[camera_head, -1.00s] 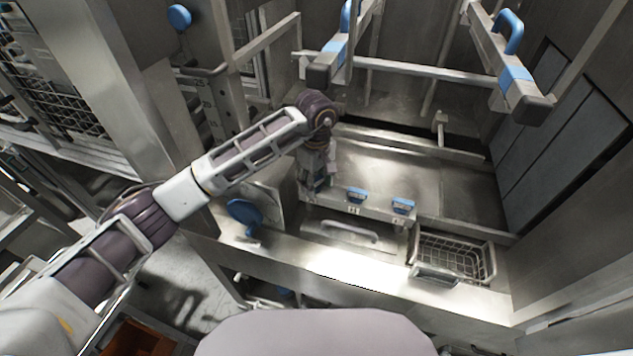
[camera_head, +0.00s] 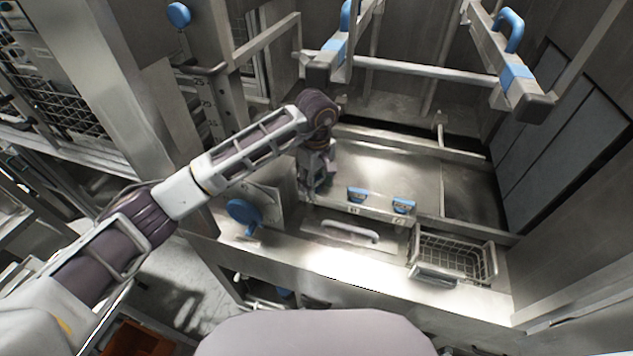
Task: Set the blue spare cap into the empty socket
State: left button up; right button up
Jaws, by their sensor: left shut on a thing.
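My left gripper (camera_head: 319,187) points down at the left end of a metal ledge along the front of the basin. It is shut on the blue spare cap, which the fingers and shadow almost wholly hide. Two blue caps, a middle one (camera_head: 357,194) and a right one (camera_head: 403,206), sit on the same ledge to the right of the gripper, with small labels below them. The empty socket cannot be made out; the ledge under my gripper is covered by it. My right gripper is not in view.
A wire basket (camera_head: 452,259) stands at the right on the front counter (camera_head: 350,272). A lid with a bar handle (camera_head: 346,231) lies in front of the caps. A blue round knob (camera_head: 243,212) is left of the gripper. Rails with blue handles (camera_head: 510,32) hang above.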

pick_arm(q)
jog(key=shift+s+f, duration=0.2)
jog(key=shift+f, duration=0.3)
dwell(0.3)
dwell(0.6)
jog(key=o, duration=1)
jog(key=shift+a, duration=0.1)
jog(key=shift+w, duration=0.2)
jog(key=shift+r, duration=0.1)
jog(key=shift+r, duration=3.75)
jog(key=shift+s, duration=0.1)
